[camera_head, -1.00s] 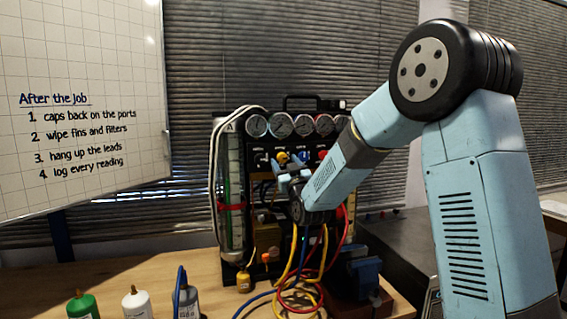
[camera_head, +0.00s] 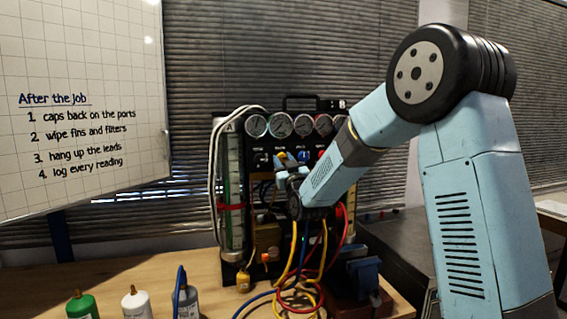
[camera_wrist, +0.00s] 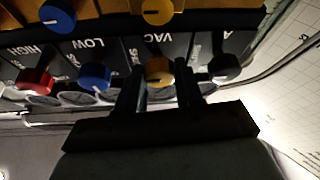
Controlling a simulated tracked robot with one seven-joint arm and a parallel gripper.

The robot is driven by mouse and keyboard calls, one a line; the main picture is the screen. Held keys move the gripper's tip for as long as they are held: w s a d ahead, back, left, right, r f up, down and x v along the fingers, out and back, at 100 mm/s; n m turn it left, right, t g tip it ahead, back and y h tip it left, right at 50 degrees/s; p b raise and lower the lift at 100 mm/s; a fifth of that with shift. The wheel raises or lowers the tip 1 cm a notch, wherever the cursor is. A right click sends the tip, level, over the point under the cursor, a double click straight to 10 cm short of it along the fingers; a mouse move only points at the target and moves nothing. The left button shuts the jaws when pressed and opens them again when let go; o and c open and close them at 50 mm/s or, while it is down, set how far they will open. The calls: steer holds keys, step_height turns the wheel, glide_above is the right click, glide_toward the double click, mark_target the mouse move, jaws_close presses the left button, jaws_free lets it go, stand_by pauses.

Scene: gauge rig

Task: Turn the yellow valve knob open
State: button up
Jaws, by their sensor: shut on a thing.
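The yellow valve knob (camera_wrist: 159,72) sits under the VAC label on the black panel in the wrist view. My gripper (camera_wrist: 160,84) has one finger on each side of it and is shut on it. In the head view my gripper (camera_head: 284,170) reaches the panel from the right, just below the row of gauges. A second yellow knob (camera_wrist: 157,10) sits on a yellow block at the top of the wrist view.
Beside it are a blue knob (camera_wrist: 94,76) under LOW, a red knob (camera_wrist: 36,81) under HIGH and a black knob (camera_wrist: 225,67). Coloured hoses (camera_head: 304,260) hang below my wrist. Small bottles (camera_head: 136,303) stand at the bench front. A whiteboard (camera_head: 80,60) is at left.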

steer(key=shift+c, duration=0.7)
steer(key=shift+n, duration=0.4)
steer(key=n+g+y, duration=0.1)
steer(key=n, duration=0.1)
steer(key=n+y, duration=0.1)
steer(key=n, duration=0.2)
steer(key=shift+d+g+y, duration=0.1)
steer(key=shift+g+y, duration=0.2)
steer(key=shift+g, duration=0.1)
steer(key=n+g, duration=0.1)
steer(key=n, duration=0.2)
steer(key=n+g+y, duration=0.1)
steer(key=n, duration=0.2)
steer(key=shift+r, duration=0.1)
steer(key=n+g, duration=0.2)
steer(key=n, duration=0.3)
steer(key=shift+r+n, duration=0.1)
steer(key=shift+n, duration=0.3)
steer(key=shift+n+g, duration=0.8)
steer(key=shift+n, duration=1)
